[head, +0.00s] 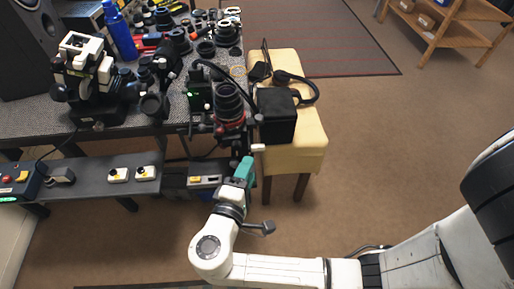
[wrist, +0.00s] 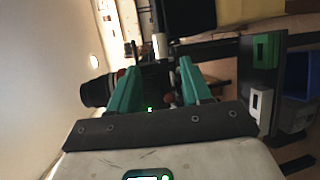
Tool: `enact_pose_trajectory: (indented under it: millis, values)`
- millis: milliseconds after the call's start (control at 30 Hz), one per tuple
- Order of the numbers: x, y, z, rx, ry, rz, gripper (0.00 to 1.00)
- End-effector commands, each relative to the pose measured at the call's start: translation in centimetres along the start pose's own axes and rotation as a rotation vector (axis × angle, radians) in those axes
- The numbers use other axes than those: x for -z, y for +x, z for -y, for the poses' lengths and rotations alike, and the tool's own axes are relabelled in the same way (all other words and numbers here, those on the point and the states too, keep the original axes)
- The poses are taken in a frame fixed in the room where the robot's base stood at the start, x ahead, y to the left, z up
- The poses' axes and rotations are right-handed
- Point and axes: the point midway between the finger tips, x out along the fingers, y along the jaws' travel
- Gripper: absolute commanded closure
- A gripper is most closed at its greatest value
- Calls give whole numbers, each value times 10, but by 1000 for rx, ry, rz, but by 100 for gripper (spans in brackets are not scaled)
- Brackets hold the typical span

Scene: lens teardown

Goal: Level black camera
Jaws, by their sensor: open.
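A black camera lens with a red ring (head: 230,108) stands at the right front edge of the bench in the head view. The lens also shows at the left in the wrist view (wrist: 98,91), beside my left finger. I cannot tell how these parts join. My gripper (head: 246,162) has green fingers and is just below and in front of them. In the wrist view my gripper (wrist: 158,68) is open, with dark parts beyond and between the fingers; contact is unclear.
The bench (head: 30,117) carries a microscope (head: 91,72), a blue bottle (head: 121,35) and many lens parts. A lower shelf (head: 90,188) holds switches.

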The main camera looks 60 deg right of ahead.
Motion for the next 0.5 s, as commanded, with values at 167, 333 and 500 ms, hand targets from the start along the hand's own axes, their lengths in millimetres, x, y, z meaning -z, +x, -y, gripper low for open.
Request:
enact_pose_trajectory:
  millis: [167, 333, 500]
  values:
    - [-1, 30, 1, 1, -1, 4, 52]
    - [-1, 61, 1, 2, -1, 3, 52]
    - [-1, 85, 2, 3, -1, 1, 52]
